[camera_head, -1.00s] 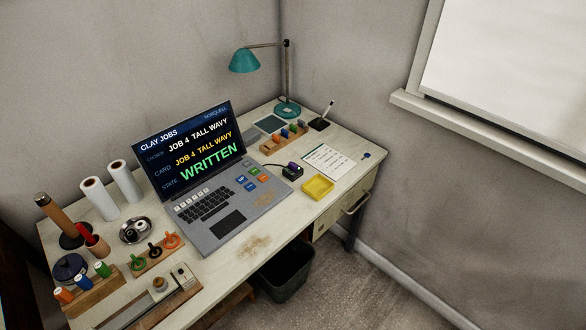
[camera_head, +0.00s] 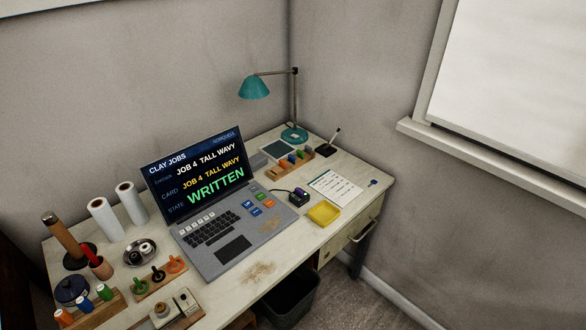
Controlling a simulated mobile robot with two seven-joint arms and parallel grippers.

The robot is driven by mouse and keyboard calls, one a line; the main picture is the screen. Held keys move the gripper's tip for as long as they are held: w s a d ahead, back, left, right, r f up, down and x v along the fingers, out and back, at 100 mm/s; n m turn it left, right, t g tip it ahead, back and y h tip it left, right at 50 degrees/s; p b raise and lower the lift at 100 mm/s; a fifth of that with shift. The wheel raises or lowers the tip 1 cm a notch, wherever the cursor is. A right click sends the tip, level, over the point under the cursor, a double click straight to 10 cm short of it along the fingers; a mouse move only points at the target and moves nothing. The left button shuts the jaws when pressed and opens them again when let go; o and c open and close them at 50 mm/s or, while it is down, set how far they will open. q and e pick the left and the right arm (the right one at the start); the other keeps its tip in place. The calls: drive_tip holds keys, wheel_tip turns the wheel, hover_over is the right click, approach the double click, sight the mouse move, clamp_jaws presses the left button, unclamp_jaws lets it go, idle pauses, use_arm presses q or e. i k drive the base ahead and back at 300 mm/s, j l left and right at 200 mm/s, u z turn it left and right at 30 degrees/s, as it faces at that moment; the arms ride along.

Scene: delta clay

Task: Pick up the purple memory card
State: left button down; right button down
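A small purple piece, which looks like the purple memory card (camera_head: 301,189), sits at the top of a small black card reader (camera_head: 301,197). The reader stands on the desk just right of the laptop (camera_head: 210,205), with a cable on its left side. The card shows only as a small purple patch, so how deep it sits in the reader cannot be told. The laptop screen reads "JOB 4 TALL WAVY" and "WRITTEN". Neither of my grippers is in view.
A yellow tray (camera_head: 323,214) and a printed sheet (camera_head: 334,187) lie right of the reader. Behind it stands a wooden rack (camera_head: 290,163) with several coloured pieces. A teal lamp (camera_head: 254,87) stands at the back corner. White rolls and tools crowd the desk's left side.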

sight(299, 192)
drive_tip(key=i+l, duration=0.15)
drive_tip(key=l, duration=0.2)
drive_tip(key=i+l, duration=0.2)
drive_tip(key=l, duration=0.2)
drive_tip(key=i+l, duration=0.15)
drive_tip(key=l, duration=0.2)
drive_tip(key=i+l, duration=0.15)
drive_tip(key=l, duration=0.2)
drive_tip(key=u, duration=1.9)
drive_tip(key=k+l, duration=0.05)
